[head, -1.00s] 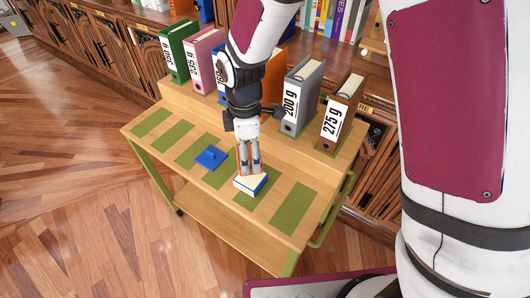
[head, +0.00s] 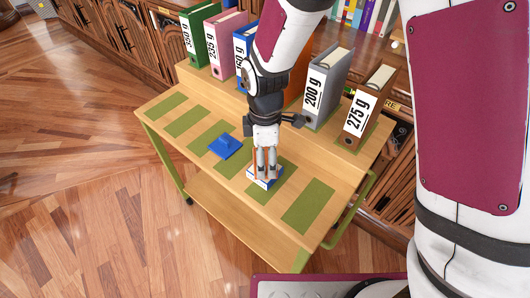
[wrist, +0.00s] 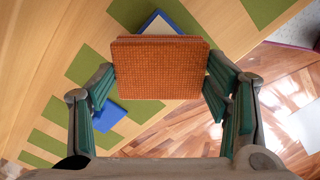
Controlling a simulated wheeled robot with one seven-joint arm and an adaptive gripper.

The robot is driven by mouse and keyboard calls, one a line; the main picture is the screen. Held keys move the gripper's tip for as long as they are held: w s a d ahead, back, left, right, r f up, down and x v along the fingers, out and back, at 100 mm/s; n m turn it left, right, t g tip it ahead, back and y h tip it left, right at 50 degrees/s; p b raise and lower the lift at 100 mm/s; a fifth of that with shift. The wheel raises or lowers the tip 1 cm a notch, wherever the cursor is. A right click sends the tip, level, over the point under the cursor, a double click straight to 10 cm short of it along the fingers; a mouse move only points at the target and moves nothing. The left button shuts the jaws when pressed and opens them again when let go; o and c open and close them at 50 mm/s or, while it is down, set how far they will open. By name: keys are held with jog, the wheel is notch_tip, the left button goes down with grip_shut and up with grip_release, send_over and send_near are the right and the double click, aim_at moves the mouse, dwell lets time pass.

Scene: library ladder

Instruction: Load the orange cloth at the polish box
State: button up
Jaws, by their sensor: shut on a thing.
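My gripper (head: 265,172) points down over the front step of the wooden ladder cart, shut on the orange cloth. In the wrist view the orange cloth (wrist: 160,68) is a flat, ribbed block between the two finger pads. In the head view the fingers mostly hide it. A blue and white box (head: 265,182), seemingly the polish box, sits on the step right under the fingers. In the wrist view this box (wrist: 160,20) shows partly behind the cloth. I cannot tell whether the cloth touches it. A blue piece with a raised knob (head: 225,146) lies to the left.
The wooden step (head: 190,152) carries several green mats. Binders with gram labels stand on the upper step, including a grey one (head: 323,90) and a brown one (head: 366,105) close to the arm. A green rail (head: 352,210) runs along the right side.

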jog(key=shift+f+b, duration=0.3)
jog(key=shift+f, duration=0.25)
dwell(1.9)
jog(key=shift+r+p, duration=2.3)
jog(key=shift+r, duration=1.25)
jog(key=shift+s, duration=0.1)
